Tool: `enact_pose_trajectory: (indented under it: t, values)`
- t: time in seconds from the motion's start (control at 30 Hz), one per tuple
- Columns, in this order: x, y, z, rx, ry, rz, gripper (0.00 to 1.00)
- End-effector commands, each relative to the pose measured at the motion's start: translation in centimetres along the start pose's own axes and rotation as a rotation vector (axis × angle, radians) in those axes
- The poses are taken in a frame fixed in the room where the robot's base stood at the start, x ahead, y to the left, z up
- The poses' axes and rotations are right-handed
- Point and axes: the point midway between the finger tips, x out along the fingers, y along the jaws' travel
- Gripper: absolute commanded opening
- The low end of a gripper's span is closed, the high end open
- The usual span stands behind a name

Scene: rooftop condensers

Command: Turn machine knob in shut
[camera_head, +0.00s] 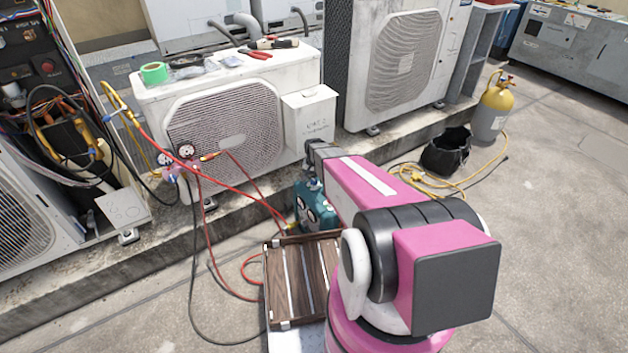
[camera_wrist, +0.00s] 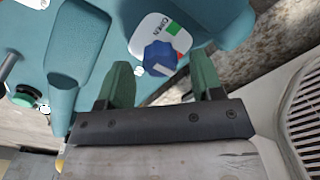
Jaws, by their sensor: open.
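The teal machine (camera_head: 318,208) stands on the ground by the concrete ledge, partly hidden behind my arm in the head view. In the wrist view the machine (camera_wrist: 135,22) fills the top. The gripper is hidden in the head view.
A condenser unit (camera_head: 230,125) with tools on top stands behind the machine. Red and black hoses (camera_head: 205,250) hang to the ground at left. A slatted wooden tray (camera_head: 303,275) is in front. A yellow cylinder (camera_head: 494,110) and black bag (camera_head: 447,152) stand at right.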

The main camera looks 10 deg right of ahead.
Motion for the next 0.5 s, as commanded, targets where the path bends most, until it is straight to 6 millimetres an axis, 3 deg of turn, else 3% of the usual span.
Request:
enact_pose_trajectory:
  t: [0.3,0.5]
  values:
    - [-5.9,0.1,0.2,0.0,0.002,-0.001,0.6]
    - [-8.7,0.0,0.1,0.0,0.001,0.0,0.6]
